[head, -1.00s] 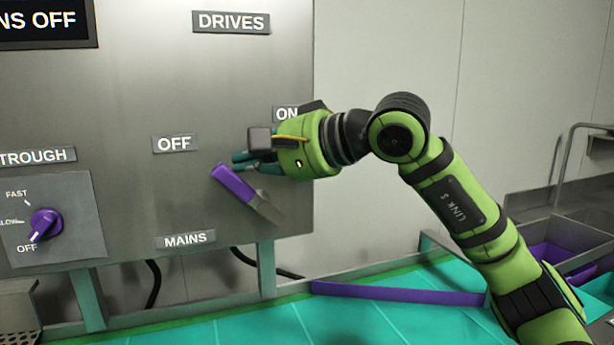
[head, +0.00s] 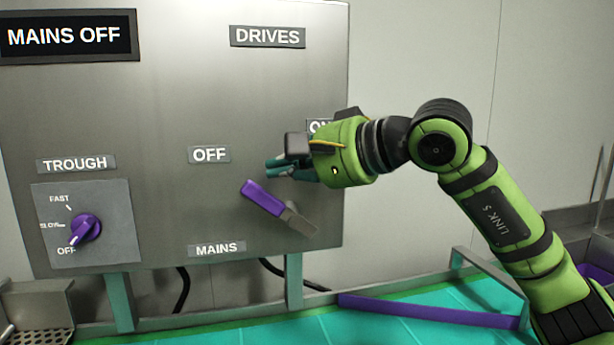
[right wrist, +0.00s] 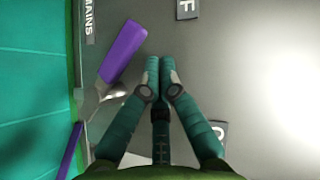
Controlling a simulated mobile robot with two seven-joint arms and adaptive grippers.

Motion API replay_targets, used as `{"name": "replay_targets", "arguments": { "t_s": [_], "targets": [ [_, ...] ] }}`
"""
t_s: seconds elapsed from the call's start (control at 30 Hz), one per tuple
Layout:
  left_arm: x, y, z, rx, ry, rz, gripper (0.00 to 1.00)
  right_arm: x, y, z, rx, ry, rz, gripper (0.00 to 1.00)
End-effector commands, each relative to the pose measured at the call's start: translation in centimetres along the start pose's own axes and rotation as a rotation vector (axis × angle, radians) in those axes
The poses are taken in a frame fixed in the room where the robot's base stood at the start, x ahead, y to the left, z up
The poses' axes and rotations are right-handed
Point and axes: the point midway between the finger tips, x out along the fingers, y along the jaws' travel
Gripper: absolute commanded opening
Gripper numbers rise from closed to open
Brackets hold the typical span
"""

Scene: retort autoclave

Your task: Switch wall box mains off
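The mains lever has a purple grip (head: 262,198) on a grey arm (head: 299,220), on the grey wall box (head: 180,110). The grip points up and left, toward the OFF label (head: 210,154). The dark display (head: 66,36) reads MAINS OFF. My right gripper (head: 274,168) is just above and right of the grip, apart from it. In the right wrist view its teal fingers (right wrist: 160,75) are together with nothing between them, and the purple grip (right wrist: 122,51) lies to their left. The ON label (head: 319,126) is partly hidden behind my gripper. My left gripper is not in view.
The trough knob (head: 85,228) is at the box's lower left, its pointer near OFF. Below the box is a teal surface (head: 400,312) with a purple bar (head: 430,309). Plain wall is at the right.

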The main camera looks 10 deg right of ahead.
Motion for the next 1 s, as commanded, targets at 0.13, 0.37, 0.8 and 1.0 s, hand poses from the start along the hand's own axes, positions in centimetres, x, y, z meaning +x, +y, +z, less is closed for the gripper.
{"name": "replay_targets", "arguments": {
  "t_s": [0.13,0.37,0.8,1.0],
  "targets": [
    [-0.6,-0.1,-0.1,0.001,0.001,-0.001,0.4,-2.4,-1.8,-0.4,-0.004,0.002,-0.004,0.0],
    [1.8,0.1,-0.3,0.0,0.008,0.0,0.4,-7.4,-3.2,0.0,-0.004,0.003,-0.005,0.0],
    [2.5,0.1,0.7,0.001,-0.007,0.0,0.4,-11.1,-4.6,0.1,-0.001,-0.001,-0.001,0.0],
    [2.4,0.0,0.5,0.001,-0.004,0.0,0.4,-11.1,-4.6,0.1,-0.001,-0.001,-0.001,0.0]
  ]
}}
